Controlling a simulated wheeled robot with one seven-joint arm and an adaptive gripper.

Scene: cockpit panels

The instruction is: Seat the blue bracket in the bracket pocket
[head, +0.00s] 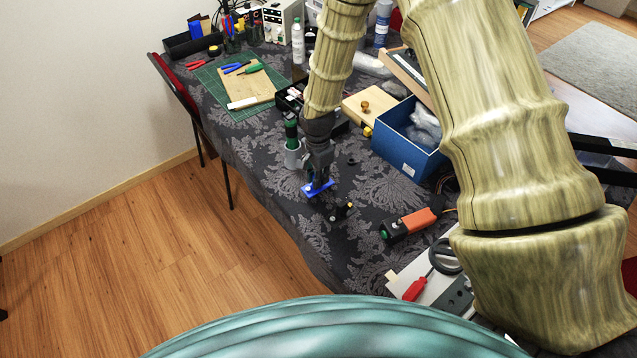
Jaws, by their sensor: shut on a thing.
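The blue bracket (308,190) is a small, flat blue piece low over the patterned cloth, near the table's left front edge. My gripper (319,178) points down and is shut on it. The fingers hide part of the bracket. I cannot tell whether the bracket touches the cloth or hangs just above it. I cannot make out the bracket pocket in this view; my arm covers much of the right side.
A grey cup-like holder with a green-topped item (292,152) stands close left of my gripper. A blue box (405,165) is to the right. Small black parts (341,211) and an orange-handled tool (418,219) lie nearer.

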